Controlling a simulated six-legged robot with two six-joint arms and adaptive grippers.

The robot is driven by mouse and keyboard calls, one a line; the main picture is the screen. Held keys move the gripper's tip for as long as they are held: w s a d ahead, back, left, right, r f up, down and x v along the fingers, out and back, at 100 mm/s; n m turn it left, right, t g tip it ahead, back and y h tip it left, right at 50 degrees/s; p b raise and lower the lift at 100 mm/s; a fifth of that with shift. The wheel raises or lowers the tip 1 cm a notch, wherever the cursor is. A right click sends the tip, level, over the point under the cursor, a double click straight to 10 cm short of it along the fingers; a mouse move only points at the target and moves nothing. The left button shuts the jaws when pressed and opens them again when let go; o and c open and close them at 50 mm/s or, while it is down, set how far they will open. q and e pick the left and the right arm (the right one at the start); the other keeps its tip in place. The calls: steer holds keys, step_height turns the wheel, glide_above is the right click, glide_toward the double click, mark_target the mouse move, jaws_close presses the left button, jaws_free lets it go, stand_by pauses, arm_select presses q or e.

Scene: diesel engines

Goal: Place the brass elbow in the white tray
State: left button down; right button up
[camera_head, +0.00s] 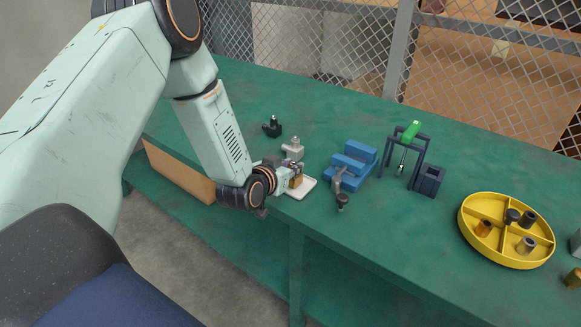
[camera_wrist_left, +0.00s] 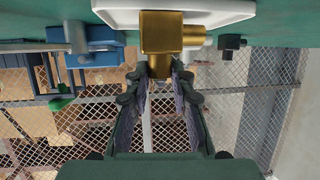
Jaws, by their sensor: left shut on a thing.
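The brass elbow (camera_head: 296,181) is held in my left gripper (camera_head: 289,177), at the table's front edge. In the left wrist view the brass elbow (camera_wrist_left: 162,32) shows large at the tips of the left gripper (camera_wrist_left: 160,78), whose fingers are shut on it. The white tray (camera_head: 307,187) lies flat on the green table, close around the elbow; it also shows in the left wrist view (camera_wrist_left: 225,13). The elbow overlaps the tray in both views. I cannot tell whether it touches the tray floor. My right gripper is not in view.
A grey fitting (camera_head: 293,149) and a black fitting (camera_head: 272,127) stand behind the tray. A blue vise (camera_head: 352,164), a stand with a green-handled tool (camera_head: 410,132) and a yellow divided tray (camera_head: 475,240) are to the right. A mesh fence runs behind the table.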

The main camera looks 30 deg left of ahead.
arm_select(q)
steer(key=c, duration=1.4)
jaws_free()
steer(key=shift+c, duration=0.2)
steer(key=o, duration=0.3)
steer(key=shift+f, duration=0.1)
